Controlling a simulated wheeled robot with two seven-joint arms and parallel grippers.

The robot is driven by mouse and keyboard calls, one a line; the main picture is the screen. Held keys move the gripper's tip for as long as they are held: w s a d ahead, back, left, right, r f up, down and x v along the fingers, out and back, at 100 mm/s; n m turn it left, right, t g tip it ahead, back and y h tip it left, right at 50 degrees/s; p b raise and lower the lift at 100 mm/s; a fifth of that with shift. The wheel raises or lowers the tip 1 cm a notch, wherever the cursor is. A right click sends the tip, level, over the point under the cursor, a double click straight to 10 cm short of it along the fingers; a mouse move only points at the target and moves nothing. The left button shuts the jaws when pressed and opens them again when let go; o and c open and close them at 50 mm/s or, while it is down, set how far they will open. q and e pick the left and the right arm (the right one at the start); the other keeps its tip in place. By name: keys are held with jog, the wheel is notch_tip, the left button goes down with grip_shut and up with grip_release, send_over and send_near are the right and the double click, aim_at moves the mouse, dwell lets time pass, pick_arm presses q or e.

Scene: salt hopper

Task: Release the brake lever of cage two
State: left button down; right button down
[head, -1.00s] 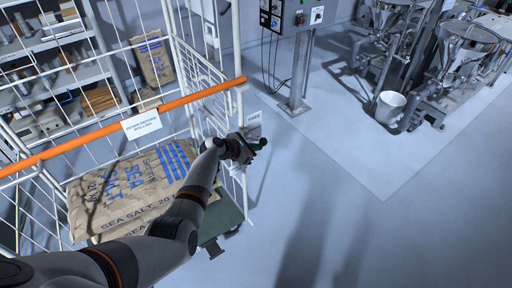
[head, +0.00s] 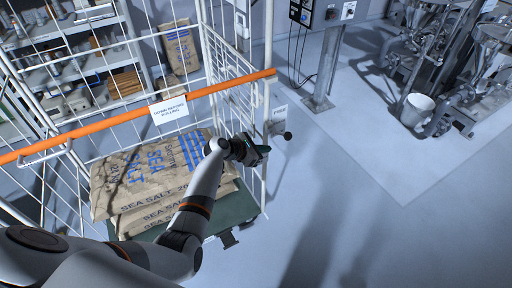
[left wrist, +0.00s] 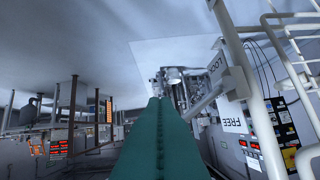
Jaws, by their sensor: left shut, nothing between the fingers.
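The roll cage (head: 268,50) has white wire sides, an orange bar and a green base. A black ball knob (head: 288,135), seemingly the brake lever's end, sticks out to the right of its near corner post. The lever's shaft is mostly unclear. A small white label plate (head: 280,113) sits just above it. In the left wrist view this plate (left wrist: 233,118) reads FREE, with LOCK farther up. My left gripper (head: 264,152) is shut and empty, left of and slightly below the knob, seemingly apart from it. Its green fingers (left wrist: 160,145) show in the wrist view. No cage number is readable.
Sea salt sacks (head: 150,172) lie on the cage base. A sign (head: 169,109) hangs on the orange bar. A control post (head: 322,75) stands behind. Steel hoppers and a white bucket (head: 417,108) are at the right. The floor right of the cage is clear.

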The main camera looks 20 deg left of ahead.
pick_arm(q)
jog(key=v, duration=0.3)
jog(key=shift+a, duration=0.25)
pick_arm(e)
jog(key=shift+d, duration=0.35)
jog(key=shift+a, duration=0.1)
